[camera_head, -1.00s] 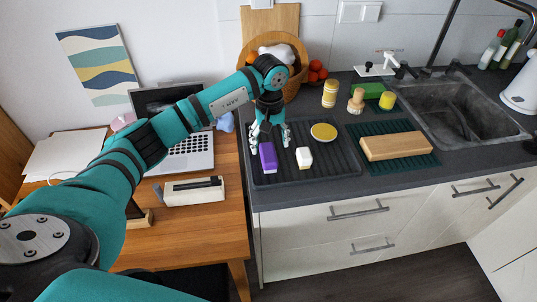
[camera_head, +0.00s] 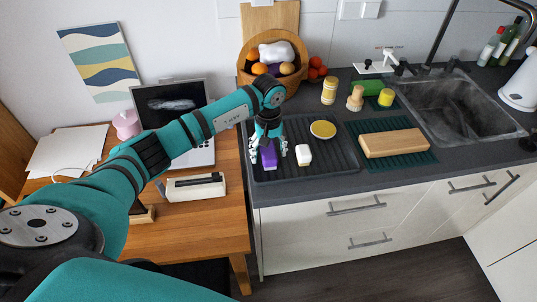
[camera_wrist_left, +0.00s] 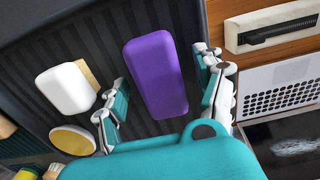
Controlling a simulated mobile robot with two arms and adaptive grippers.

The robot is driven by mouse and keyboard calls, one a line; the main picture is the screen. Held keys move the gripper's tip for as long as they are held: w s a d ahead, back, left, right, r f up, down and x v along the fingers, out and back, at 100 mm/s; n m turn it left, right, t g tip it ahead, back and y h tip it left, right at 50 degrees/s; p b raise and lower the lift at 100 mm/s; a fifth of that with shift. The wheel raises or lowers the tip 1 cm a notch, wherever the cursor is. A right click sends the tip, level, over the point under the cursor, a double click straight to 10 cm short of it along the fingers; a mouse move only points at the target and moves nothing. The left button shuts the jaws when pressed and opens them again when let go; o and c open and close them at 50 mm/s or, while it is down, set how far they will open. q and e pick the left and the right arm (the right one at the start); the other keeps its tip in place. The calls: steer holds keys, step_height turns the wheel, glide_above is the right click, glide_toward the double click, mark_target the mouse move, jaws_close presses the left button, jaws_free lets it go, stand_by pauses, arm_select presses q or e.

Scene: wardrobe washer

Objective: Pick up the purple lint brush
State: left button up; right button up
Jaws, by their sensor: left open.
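The purple lint brush (camera_head: 268,157) lies on the black ribbed tray (camera_head: 338,166), near the tray's left edge. My left gripper (camera_head: 267,156) is open over it, with one finger on each side of the brush. In the left wrist view the purple brush (camera_wrist_left: 156,74) shows between the open fingertips of my left gripper (camera_wrist_left: 164,82), with a gap on both sides. Whether the fingers touch the tray is hard to tell. My right gripper is not in view.
A white block-shaped brush (camera_head: 304,154) and a round yellow-topped item (camera_head: 323,129) sit close by on the tray. A wooden board (camera_head: 395,144) lies to the right. A fruit bowl (camera_head: 252,62) stands behind. A laptop (camera_head: 170,103) and white box (camera_head: 195,187) are left.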

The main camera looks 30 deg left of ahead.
arm_select(q)
steer(key=shift+f+b, duration=0.15)
steer(key=shift+b, duration=0.15)
stand_by(0.4)
steer(key=c, duration=1.3)
steer(key=shift+o, duration=0.2)
